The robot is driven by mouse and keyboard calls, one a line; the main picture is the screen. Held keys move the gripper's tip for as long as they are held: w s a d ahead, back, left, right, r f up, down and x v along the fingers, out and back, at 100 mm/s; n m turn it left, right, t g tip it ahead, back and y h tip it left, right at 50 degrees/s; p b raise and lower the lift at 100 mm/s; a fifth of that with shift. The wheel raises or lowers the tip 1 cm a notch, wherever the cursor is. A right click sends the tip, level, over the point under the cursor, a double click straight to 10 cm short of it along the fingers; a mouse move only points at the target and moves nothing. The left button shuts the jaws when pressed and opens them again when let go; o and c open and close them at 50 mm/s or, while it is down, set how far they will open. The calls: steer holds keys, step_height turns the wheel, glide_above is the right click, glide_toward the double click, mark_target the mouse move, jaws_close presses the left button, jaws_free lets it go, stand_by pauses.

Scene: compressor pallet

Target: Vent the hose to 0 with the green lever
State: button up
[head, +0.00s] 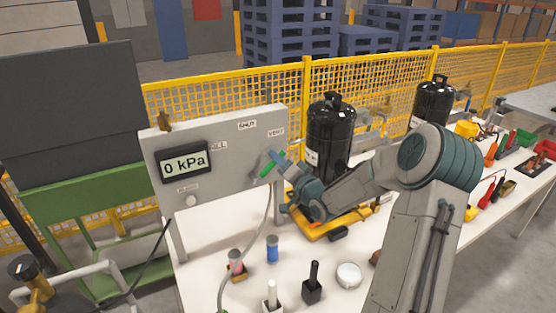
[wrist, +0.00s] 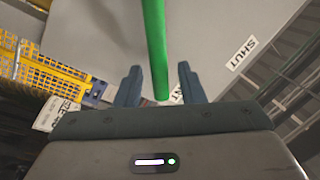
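The green lever (head: 266,170) sits on the right part of the grey panel (head: 222,196), below the labels. In the wrist view the green lever (wrist: 154,50) runs down between the two fingers of my gripper (wrist: 158,85). The fingers stand apart, with a gap on each side of the lever. In the head view my gripper (head: 274,162) is at the lever, partly hidden by my wrist. The display (head: 184,163) on the panel reads 0 kPa. A pale hose (head: 245,249) hangs from below the lever down to the bench.
Black tanks (head: 329,140) stand behind my arm, one on a yellow base (head: 322,228). Small items, including a blue-capped cylinder (head: 272,248) and a black-handled block (head: 313,284), stand on the white bench (head: 205,275) below the panel. A yellow mesh fence (head: 220,92) runs behind.

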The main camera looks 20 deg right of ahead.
steer(key=b+v, duration=0.2)
steer(key=v, duration=1)
steer(key=shift+s, duration=0.25)
step_height(320, 180, down, 3)
steer(key=a+n+g+h, duration=0.3)
steer(key=g+h, duration=0.1)
steer(key=g, duration=0.1)
steer(key=s+a+r+n+g, duration=0.1)
steer(key=s+a+g, duration=0.2)
steer(key=s, duration=0.5)
steer(key=s+a+r+n+g+h, duration=0.1)
steer(key=s+g, duration=0.3)
steer(key=s, duration=0.5)
steer(key=s+a+r+n+g+h, duration=0.1)
steer(key=s+a+g, duration=0.2)
steer(key=s, duration=0.6)
steer(key=shift+a+g, duration=0.4)
steer(key=shift+a, duration=0.45)
steer(key=shift+o, duration=0.3)
steer(key=shift+s+r, duration=0.1)
stand_by(1.6)
